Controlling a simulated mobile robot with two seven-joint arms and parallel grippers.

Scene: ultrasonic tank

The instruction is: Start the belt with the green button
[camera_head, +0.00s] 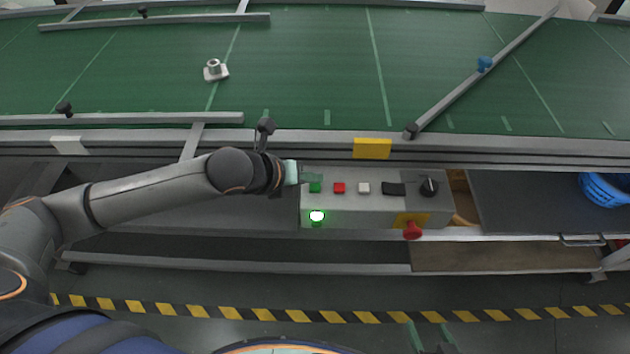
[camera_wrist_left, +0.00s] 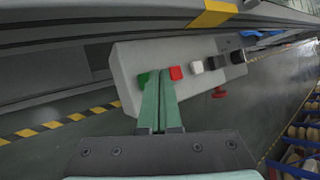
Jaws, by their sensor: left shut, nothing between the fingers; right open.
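The grey control box (camera_head: 375,214) sits at the belt's front edge. Its top carries a green button (camera_head: 315,187), a red button (camera_head: 339,188) and a white button (camera_head: 364,188). My left gripper (camera_head: 311,178) is shut and empty, right at the green button. In the left wrist view, its fingertips (camera_wrist_left: 160,76) partly overlap the green button (camera_wrist_left: 143,80), with the red button (camera_wrist_left: 176,73) just to the right. I cannot tell whether they touch the button. My right gripper (camera_head: 430,337) shows only its fingertips at the bottom edge, apart and empty.
A black knob (camera_head: 428,187) and a red mushroom button (camera_head: 413,230) are on the box's right side. The green belt (camera_head: 310,75) carries a metal part (camera_head: 214,70). A blue basket (camera_head: 604,190) stands at right.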

